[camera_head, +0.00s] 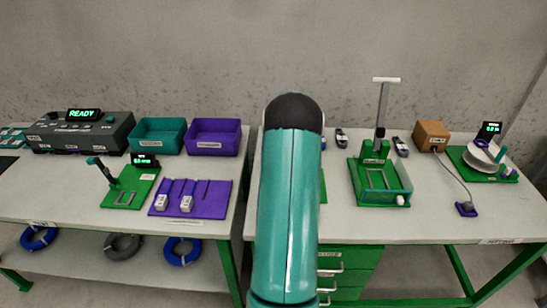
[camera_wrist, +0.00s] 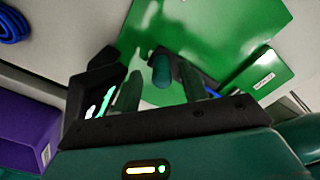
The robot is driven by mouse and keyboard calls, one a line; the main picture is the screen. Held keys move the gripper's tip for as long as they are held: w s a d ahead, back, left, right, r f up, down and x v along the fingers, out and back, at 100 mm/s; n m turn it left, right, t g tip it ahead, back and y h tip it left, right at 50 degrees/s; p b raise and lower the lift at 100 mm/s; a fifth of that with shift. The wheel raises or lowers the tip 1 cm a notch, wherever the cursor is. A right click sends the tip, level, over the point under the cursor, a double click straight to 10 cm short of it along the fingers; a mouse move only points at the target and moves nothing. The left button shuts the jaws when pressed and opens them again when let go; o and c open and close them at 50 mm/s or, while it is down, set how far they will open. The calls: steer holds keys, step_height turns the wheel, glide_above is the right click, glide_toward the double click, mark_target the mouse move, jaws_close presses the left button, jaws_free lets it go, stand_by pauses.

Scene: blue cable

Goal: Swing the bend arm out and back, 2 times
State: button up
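In the wrist view a teal upright peg (camera_wrist: 161,70) stands over a green plate (camera_wrist: 235,32). A dark bar (camera_wrist: 190,74) runs beside the peg; it looks like the bend arm with its handle, though I cannot be sure. My gripper (camera_wrist: 158,88) has its two fingers apart, one on each side of the peg, with a gap that shows no clear contact. In the head view my teal arm hides the gripper and most of this fixture; only a green edge (camera_head: 323,186) shows beside it.
A dark display with glowing digits (camera_wrist: 98,102) is close beside the left finger. In the head view, a green lever press (camera_head: 383,180) stands right, and a purple slotted tray (camera_head: 205,200) left.

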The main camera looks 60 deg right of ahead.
steer(key=shift+r, duration=3.95)
steer(key=shift+a+r, duration=0.1)
steer(key=shift+r, duration=0.05)
steer(key=w+a+r+m+t+h, duration=0.15)
steer(key=w+a+r, duration=0.35)
steer(key=a, duration=0.5)
steer(key=w+a+r+m, duration=0.3)
steer(key=a+r, duration=0.3)
steer(key=a, duration=0.3)
steer(key=w+a+r+m+t, duration=0.15)
steer(key=w+a+r, duration=0.35)
steer(key=a, duration=0.5)
steer(key=s+a+r+m, duration=0.2)
steer(key=a, duration=0.6)
steer(key=s+a+r+m, duration=0.2)
steer(key=s+a, duration=0.1)
steer(key=a, duration=0.5)
steer(key=s+a+f+m+t+y, duration=0.1)
steer(key=s+a+m, duration=0.3)
steer(key=s+a, duration=0.5)
steer(key=a+t, duration=0.1)
steer(key=a, duration=0.2)
steer(key=shift+a+f+t, duration=0.25)
steer(key=shift+f+t, duration=0.05)
steer(key=shift+f, duration=0.05)
